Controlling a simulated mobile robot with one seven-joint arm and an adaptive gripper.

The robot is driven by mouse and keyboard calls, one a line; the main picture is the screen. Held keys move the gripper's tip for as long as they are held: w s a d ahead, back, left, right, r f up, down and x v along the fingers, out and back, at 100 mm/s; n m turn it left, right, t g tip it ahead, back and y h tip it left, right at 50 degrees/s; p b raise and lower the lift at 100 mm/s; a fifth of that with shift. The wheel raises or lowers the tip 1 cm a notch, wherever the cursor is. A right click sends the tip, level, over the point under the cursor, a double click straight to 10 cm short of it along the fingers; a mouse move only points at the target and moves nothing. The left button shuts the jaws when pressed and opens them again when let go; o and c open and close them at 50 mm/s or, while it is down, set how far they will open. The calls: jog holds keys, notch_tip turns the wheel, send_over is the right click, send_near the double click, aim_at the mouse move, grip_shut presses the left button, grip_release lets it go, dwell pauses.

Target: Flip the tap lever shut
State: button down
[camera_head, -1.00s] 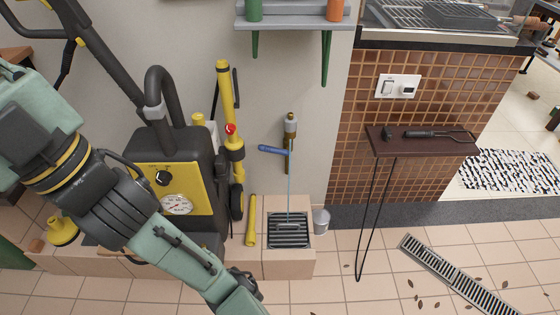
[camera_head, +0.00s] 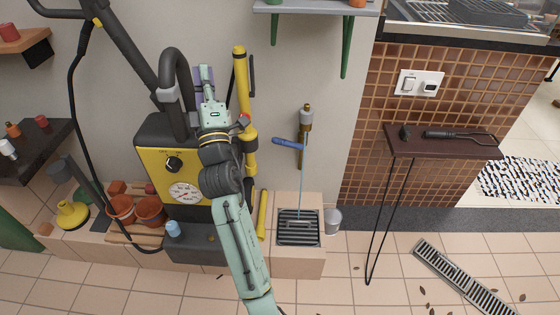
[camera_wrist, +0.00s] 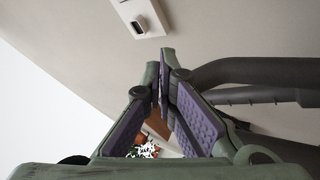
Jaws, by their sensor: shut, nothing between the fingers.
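The tap (camera_head: 306,122) is a brass fitting on the wall right of the pressure washer. Its blue lever (camera_head: 287,143) sticks out to the left, about level. A thin stream of water (camera_head: 303,180) falls from the tap to the drain grate (camera_head: 298,228). My gripper (camera_head: 204,72) is raised in front of the pressure washer, left of the lever and higher in the picture, apart from it. In the wrist view my gripper (camera_wrist: 163,66) has its purple-padded fingers meeting at the tips, with nothing held. The tap is not seen there.
The yellow and black pressure washer (camera_head: 175,177) with its hose (camera_head: 170,75) stands behind my arm. A yellow lance (camera_head: 241,90) stands between my gripper and the lever. A small bucket (camera_head: 333,220) is beside the grate. A shelf (camera_head: 315,8) is above the tap.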

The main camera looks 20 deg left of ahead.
jog(key=w+d+f+n+h, duration=0.2)
jog(key=w+f, duration=0.1)
jog(key=f, duration=0.4)
jog(key=w+d+f+n+g+h+b, duration=0.1)
jog(key=w+d+f+h, duration=0.15)
jog(key=f, duration=0.45)
jog(key=w+d+f+n+h, duration=0.1)
jog(key=w+d+f+n, duration=0.15)
jog(key=f, duration=0.45)
jog(key=d+f+n+g+h, duration=0.1)
jog(key=d+f+n, duration=0.2)
jog(key=f, duration=0.8)
jog(key=d+f+n+g+h+b, duration=0.1)
jog(key=d+f+n+h, duration=0.1)
jog(key=f+n, duration=0.4)
notch_tip(320, 180, down, 5)
jog(key=shift+w+d+f, duration=0.1)
jog(key=shift+w+d, duration=0.25)
jog(key=shift+d, duration=0.25)
jog(key=shift+w, duration=0.15)
